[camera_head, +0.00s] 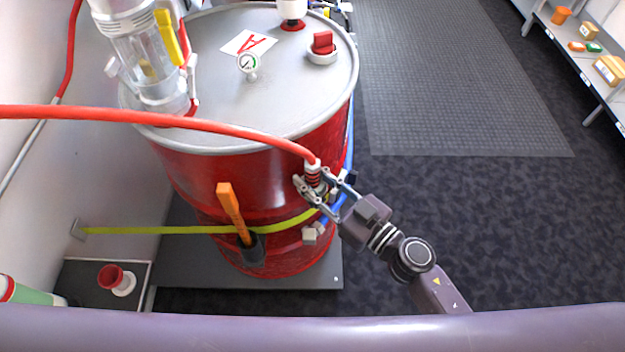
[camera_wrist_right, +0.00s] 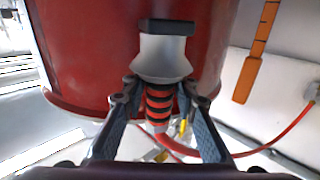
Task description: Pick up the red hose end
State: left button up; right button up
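The red hose end is a ribbed red-and-black coupling with a pale collar. It hangs at the near right side of the red drum (camera_head: 180,170). In the head view its upper part (camera_head: 313,171) shows, with the red hose (camera_head: 190,121) running from it to the left edge. In the right wrist view its ribs (camera_wrist_right: 159,102) and collar (camera_wrist_right: 162,57) are centred. My right gripper (camera_head: 315,184) has one finger on each side of the hose end. The fingertips (camera_wrist_right: 160,91) look close to it; contact or a small gap is not clear. My left gripper is out of view.
The drum's grey lid carries a clear cylinder (camera_head: 147,58), a gauge (camera_head: 248,64) and a red cap (camera_head: 323,43). The floor (camera_head: 480,210) to the right is clear. A shelf (camera_head: 580,55) stands far right.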

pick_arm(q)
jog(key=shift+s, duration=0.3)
pick_arm(e)
jog(key=shift+r, duration=0.1)
grip_shut()
